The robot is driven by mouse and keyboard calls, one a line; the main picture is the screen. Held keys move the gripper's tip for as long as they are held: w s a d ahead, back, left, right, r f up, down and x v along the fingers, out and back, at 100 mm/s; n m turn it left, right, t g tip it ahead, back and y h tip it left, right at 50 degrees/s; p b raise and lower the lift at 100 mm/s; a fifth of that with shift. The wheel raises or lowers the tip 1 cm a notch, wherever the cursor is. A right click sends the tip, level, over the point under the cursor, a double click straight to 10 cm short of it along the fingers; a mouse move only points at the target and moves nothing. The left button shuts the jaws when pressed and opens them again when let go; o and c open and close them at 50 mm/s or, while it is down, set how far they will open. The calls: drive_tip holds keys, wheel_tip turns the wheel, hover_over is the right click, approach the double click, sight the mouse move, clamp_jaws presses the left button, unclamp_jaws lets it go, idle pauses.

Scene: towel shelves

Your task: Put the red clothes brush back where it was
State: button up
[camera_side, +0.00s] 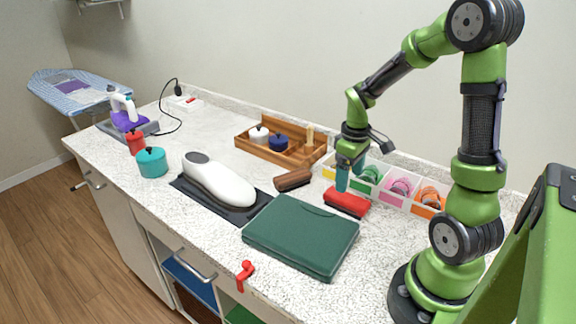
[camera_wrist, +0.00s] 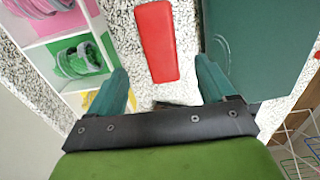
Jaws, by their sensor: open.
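The red clothes brush (camera_side: 346,204) lies on the speckled counter, between the compartment tray and the dark green folded case. In the wrist view the brush (camera_wrist: 156,40) lies lengthwise, just beyond the gap between my fingers. My gripper (camera_side: 350,178) points down at the brush's left end in the side view, its teal fingers close above or beside it; contact cannot be told. In the wrist view my gripper (camera_wrist: 162,72) has its fingers wide apart with nothing between their pads.
A white compartment tray (camera_side: 410,207) with coloured coils stands behind the brush. The green case (camera_side: 302,234) lies in front. A brown brush (camera_side: 293,180) lies to the left, near the wooden tray (camera_side: 262,148). A white device (camera_side: 220,182) sits on a dark mat. A red clip (camera_side: 245,274) is at the front edge.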

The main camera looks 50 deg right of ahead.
sight(347, 197)
drive_tip(key=s+a+r+m+t+y, duration=0.1)
drive_tip(key=s+a+r+m+t, duration=0.1)
drive_tip(key=a+r, duration=0.5)
drive_tip(key=s+a+r+m+t+y, duration=0.1)
drive_tip(key=s+a+r+m+t, duration=0.1)
drive_tip(key=a+r+t, duration=0.3)
drive_tip(key=a+r, duration=0.3)
drive_tip(key=a, duration=0.4)
drive_tip(key=shift+s+a+r, duration=0.3)
idle(0.3)
